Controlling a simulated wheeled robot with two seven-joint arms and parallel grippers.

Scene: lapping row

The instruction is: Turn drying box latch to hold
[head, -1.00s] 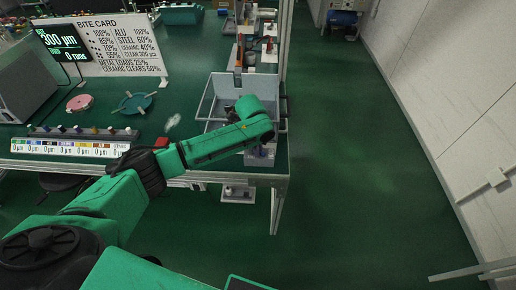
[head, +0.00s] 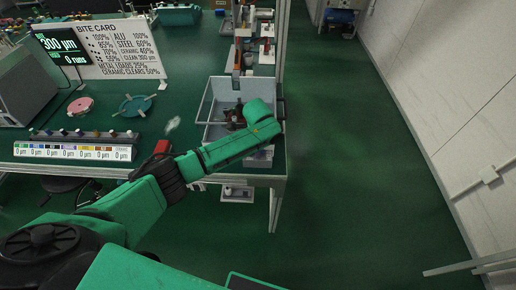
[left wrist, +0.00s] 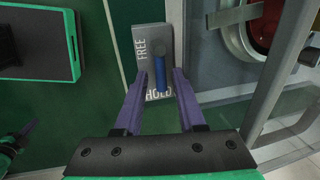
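The latch is a grey plate (left wrist: 150,34) marked FREE near its top and HOLD at its bottom, seen in the left wrist view. Its blue handle (left wrist: 160,72) points down the plate, with its end at the word HOLD. My left gripper (left wrist: 160,84) has its two purple fingers apart, one on each side of the handle. I see gaps between fingers and handle. In the head view my left arm reaches over the front right corner of the bench, and its gripper is hidden behind the arm.
A grey open tub (head: 210,108) stands on the bench beside my left arm. A bite card sign (head: 110,48), a teal round fixture (head: 136,105) and a row of labelled holders (head: 75,146) lie further left.

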